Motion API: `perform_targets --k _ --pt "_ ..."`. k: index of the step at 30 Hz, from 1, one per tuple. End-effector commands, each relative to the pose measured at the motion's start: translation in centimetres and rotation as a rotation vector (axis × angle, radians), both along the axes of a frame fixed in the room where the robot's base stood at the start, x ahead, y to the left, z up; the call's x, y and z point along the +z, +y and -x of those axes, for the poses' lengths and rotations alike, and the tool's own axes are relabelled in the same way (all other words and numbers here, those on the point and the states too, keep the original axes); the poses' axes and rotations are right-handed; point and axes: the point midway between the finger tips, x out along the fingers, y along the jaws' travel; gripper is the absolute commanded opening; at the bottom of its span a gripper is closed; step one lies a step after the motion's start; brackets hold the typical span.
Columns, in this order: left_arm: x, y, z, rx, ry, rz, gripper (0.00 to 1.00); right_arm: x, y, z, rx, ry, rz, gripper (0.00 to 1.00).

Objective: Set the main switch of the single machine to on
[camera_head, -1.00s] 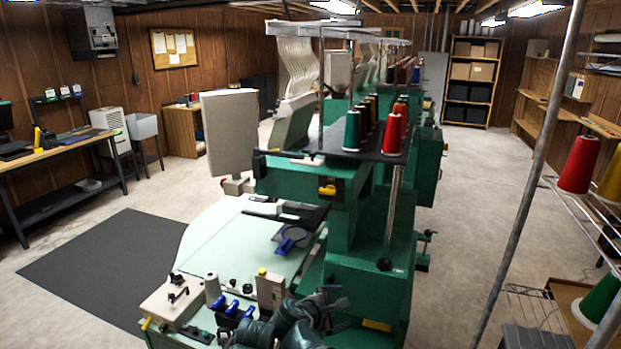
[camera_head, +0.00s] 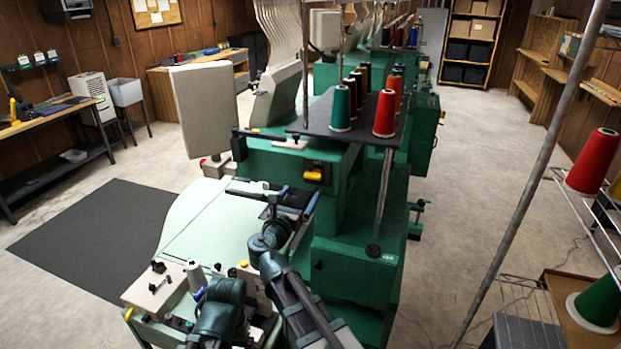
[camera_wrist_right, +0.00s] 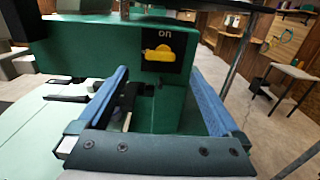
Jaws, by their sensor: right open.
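The main switch is a yellow knob on a black plate (camera_head: 314,174) on the front of the green machine (camera_head: 345,215). In the right wrist view the knob (camera_wrist_right: 160,54) lies roughly horizontal, and the word "on" is above it. My right gripper (camera_head: 288,200) is in front of and below the switch, over the pale machine table. Its two blue fingers (camera_wrist_right: 158,74) are open with nothing between them, and the knob shows beyond the gap, apart from the tips. I cannot make out my left gripper.
A dark shelf with thread cones (camera_head: 340,108) overhangs the switch on a metal post (camera_head: 384,200). A white panel (camera_head: 203,110) stands left of the machine. A control box (camera_head: 155,288) sits on the table's near corner. A slanted pole (camera_head: 535,185) stands at right.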

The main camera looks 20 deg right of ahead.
Motion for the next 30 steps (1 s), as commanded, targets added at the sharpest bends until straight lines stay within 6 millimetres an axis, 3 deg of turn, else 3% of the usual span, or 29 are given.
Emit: perform_targets --k 3,12,19,29,30 --pt "0.0 0.0 0.0 0.0 0.0 0.0 0.87 0.0 -1.5 -2.6 -0.003 -0.001 -0.001 1.0" --pt "0.0 0.0 0.0 0.0 0.0 0.0 0.87 0.0 -4.4 -6.7 -0.001 0.0 -0.002 1.0" --pt "0.0 0.0 0.0 0.0 0.0 0.0 0.87 0.0 -5.4 -8.0 -0.001 0.0 -0.002 1.0" --pt "0.0 0.0 0.0 0.0 0.0 0.0 0.87 0.0 -5.5 -8.1 0.0 0.0 -0.002 1.0" --pt "0.0 0.0 0.0 0.0 0.0 0.0 0.87 0.0 -5.5 -8.1 0.0 0.0 -0.002 0.95"
